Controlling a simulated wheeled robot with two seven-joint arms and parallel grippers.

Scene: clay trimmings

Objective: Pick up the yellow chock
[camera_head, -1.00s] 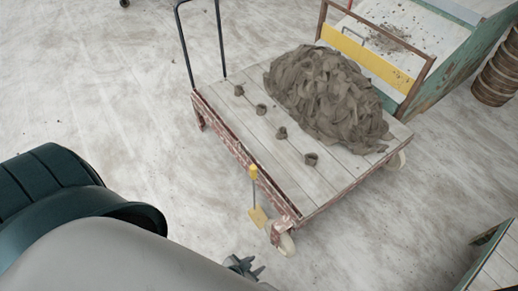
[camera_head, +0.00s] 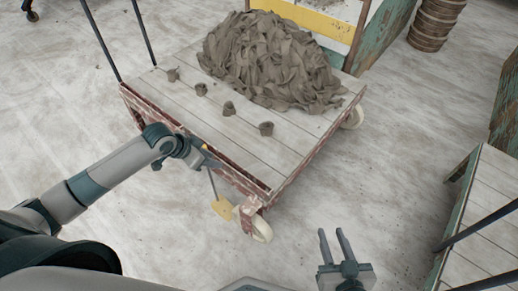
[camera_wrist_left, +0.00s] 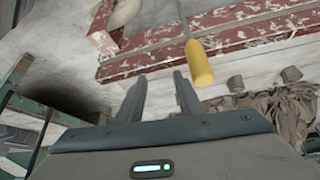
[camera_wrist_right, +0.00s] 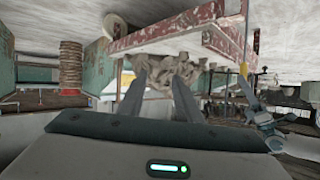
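The yellow chock (camera_head: 222,207) lies on the floor beside the cart's near corner. A thin rod rises from it to a yellow grip, partly hidden behind my left gripper (camera_head: 207,156) in the head view. In the left wrist view the yellow grip (camera_wrist_left: 199,65) is just right of the right finger, outside the gap between my open, empty fingers (camera_wrist_left: 160,85). The grip also shows in the right wrist view (camera_wrist_right: 243,69). My right gripper (camera_head: 331,232) is open and empty, above the floor right of the chock.
The wooden cart (camera_head: 262,147) with red worn edges carries a big clay heap (camera_head: 268,58) and several small clay lumps (camera_head: 229,108). A second cart (camera_head: 492,200) stands at the right. Floor (camera_head: 340,180) is clear between the carts.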

